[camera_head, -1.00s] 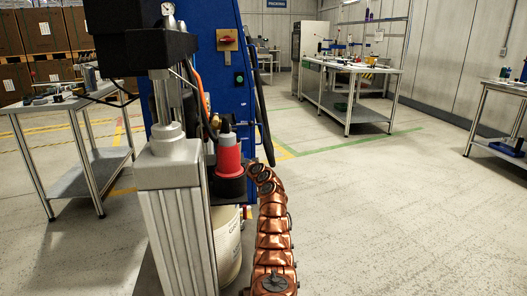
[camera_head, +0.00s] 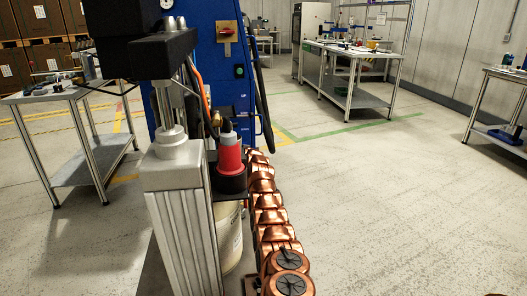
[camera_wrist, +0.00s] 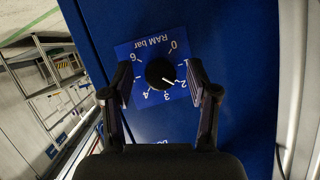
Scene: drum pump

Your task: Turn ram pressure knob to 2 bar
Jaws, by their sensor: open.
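In the wrist view the black round ram pressure knob (camera_wrist: 160,73) sits on a blue square dial plate (camera_wrist: 126,50) marked "RAM bar", seen upside down. The plate is on a blue panel. The knob's white pointer line slants to the lower right, toward the 2 mark or very close to it. My gripper (camera_wrist: 160,68) is open, with one dark finger on each side of the knob. A gap shows between each finger and the knob. In the head view my gripper and the dial are hidden.
The blue cabinet (camera_head: 208,70) with a red-handled switch (camera_head: 226,30) stands behind the grey pump column (camera_head: 178,220). A red cylinder (camera_head: 229,155) and a pale drum (camera_head: 229,235) are beside it. Workbenches stand left (camera_head: 100,92) and right (camera_head: 350,50).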

